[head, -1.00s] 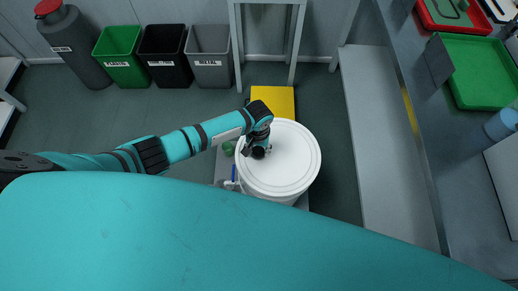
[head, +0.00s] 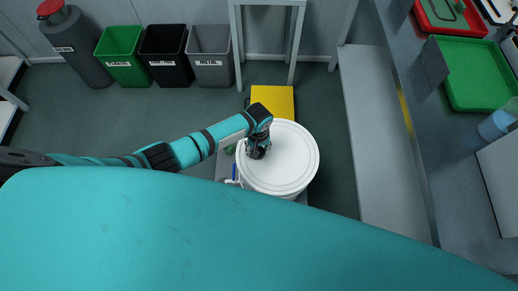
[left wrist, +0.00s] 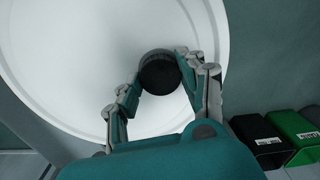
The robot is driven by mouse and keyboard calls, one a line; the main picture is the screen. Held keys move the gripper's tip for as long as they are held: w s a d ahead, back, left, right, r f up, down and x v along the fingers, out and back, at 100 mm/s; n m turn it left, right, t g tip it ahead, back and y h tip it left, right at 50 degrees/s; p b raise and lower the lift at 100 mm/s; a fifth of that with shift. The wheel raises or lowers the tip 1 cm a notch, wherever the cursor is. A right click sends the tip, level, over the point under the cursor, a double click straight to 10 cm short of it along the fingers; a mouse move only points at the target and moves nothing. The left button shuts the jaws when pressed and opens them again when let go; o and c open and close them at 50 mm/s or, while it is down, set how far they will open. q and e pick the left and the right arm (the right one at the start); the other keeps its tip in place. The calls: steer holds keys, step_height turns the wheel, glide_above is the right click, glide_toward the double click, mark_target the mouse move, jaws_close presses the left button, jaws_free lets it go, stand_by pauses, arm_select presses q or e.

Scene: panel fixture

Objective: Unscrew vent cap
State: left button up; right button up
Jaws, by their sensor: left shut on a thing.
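The vent cap (left wrist: 160,74) is a dark round knob on the white lid (left wrist: 75,60) of a drum. My left gripper (left wrist: 158,84) is shut on the cap, with a finger on either side of it in the left wrist view. In the head view the left gripper (head: 257,152) is over the left part of the white drum lid (head: 290,165), and the cap is mostly hidden by it. My right gripper is not in view.
A yellow block (head: 272,98) lies on the floor behind the drum. Green (head: 118,55), black (head: 163,55) and grey (head: 207,55) bins stand along the back wall. A steel bench (head: 385,140) runs along the right. Floor left of the drum is open.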

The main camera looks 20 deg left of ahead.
arm_select(q)
steer(key=shift+n, duration=0.5)
steer(key=shift+r+n+p, duration=0.1)
steer(key=shift+n+p, duration=0.7)
steer(key=shift+n, duration=0.1)
steer(key=shift+a+n, duration=0.1)
steer(key=shift+n, duration=0.7)
steer(key=shift+p, duration=0.3)
steer(key=shift+s+n+p, duration=0.1)
steer(key=shift+n+p, duration=0.35)
steer(key=shift+n, duration=1.25)
